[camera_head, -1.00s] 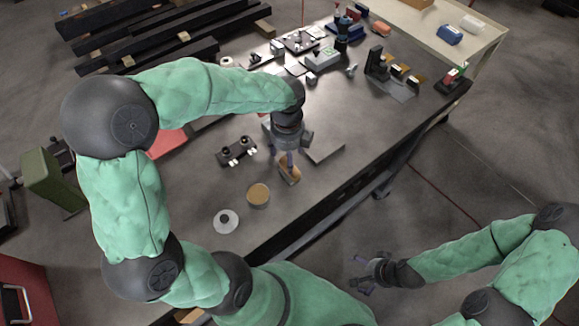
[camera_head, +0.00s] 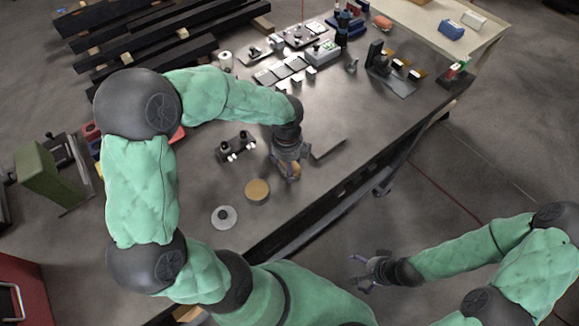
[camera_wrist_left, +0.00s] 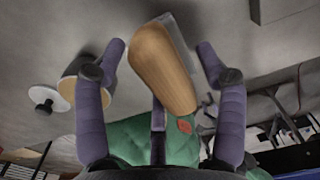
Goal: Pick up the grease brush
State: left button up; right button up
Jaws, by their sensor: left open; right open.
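The grease brush with its tan wooden handle (camera_wrist_left: 162,66) shows large in the left wrist view, between the spread fingers of my left gripper (camera_wrist_left: 160,50). A grey metal edge runs along one side of it. In the head view only a little tan of the brush (camera_head: 292,175) shows under my left gripper (camera_head: 287,167), which is over it on the dark workbench (camera_head: 330,185). The left fingers are open, with visible space on both sides of the handle. My right gripper (camera_head: 367,271) is open and empty, off the bench's front side above the floor.
A round tan-topped item (camera_head: 257,191) and a white disc with a dark knob (camera_head: 224,217) are nearby on the bench. A black block with knobs (camera_head: 236,147) lies left of my left gripper. A flat grey plate (camera_head: 327,147) is just right of it.

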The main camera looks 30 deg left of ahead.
pick_arm(q)
jog(key=shift+f, duration=0.25)
dwell(0.4)
jog(key=c, duration=0.9)
